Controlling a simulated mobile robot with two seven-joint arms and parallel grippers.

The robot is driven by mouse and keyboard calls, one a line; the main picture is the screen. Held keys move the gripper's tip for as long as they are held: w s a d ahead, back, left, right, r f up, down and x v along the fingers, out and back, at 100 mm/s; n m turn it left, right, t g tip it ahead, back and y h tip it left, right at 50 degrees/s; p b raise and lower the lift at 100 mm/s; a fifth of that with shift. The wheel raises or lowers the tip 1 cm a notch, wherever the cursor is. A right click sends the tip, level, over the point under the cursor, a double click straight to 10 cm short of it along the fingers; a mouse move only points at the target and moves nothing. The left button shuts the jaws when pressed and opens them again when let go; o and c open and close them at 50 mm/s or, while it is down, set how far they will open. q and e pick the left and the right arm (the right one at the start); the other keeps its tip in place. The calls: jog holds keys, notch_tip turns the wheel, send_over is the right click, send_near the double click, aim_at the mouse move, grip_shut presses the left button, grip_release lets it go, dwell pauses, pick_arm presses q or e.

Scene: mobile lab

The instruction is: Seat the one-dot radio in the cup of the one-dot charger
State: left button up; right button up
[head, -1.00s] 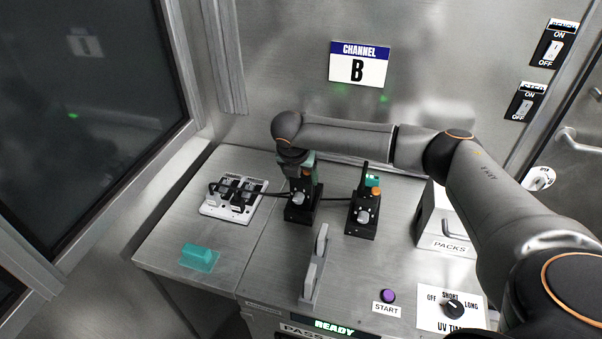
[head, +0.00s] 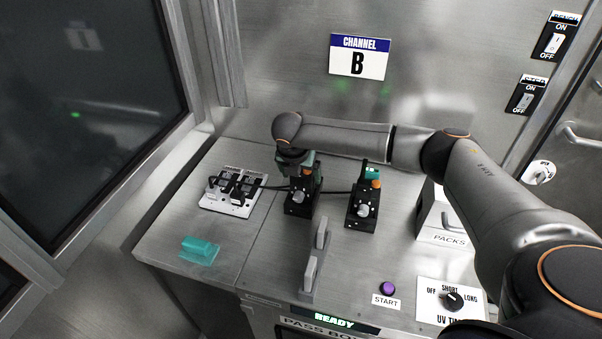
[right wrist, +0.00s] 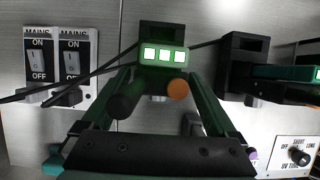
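Two black chargers stand on the steel table, a left charger (head: 298,206) and a right charger (head: 361,215). My right gripper (right wrist: 160,75) points down over the left charger, its fingers shut on a radio (right wrist: 163,58) with three lit white squares on a green face, an orange knob and a black stub. That radio is upright at the left charger's cup; I cannot tell whether it is fully down. A second radio (head: 372,180), with a teal face and orange knob, stands in the right charger and shows in the right wrist view (right wrist: 285,73). Dot marks are too small to read. My left gripper is out of view.
Cables run from a white mains switch panel (head: 233,189) to the chargers. A teal block (head: 199,249) lies front left. A grey upright handle (head: 315,258) stands in front of the chargers. A PACKS box (head: 437,219) is right, a purple START button (head: 388,289) front right.

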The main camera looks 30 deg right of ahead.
jog(key=shift+o, duration=0.2)
jog(key=v, duration=1.2)
jog(key=shift+a+r, duration=0.15)
jog(key=shift+r, duration=0.05)
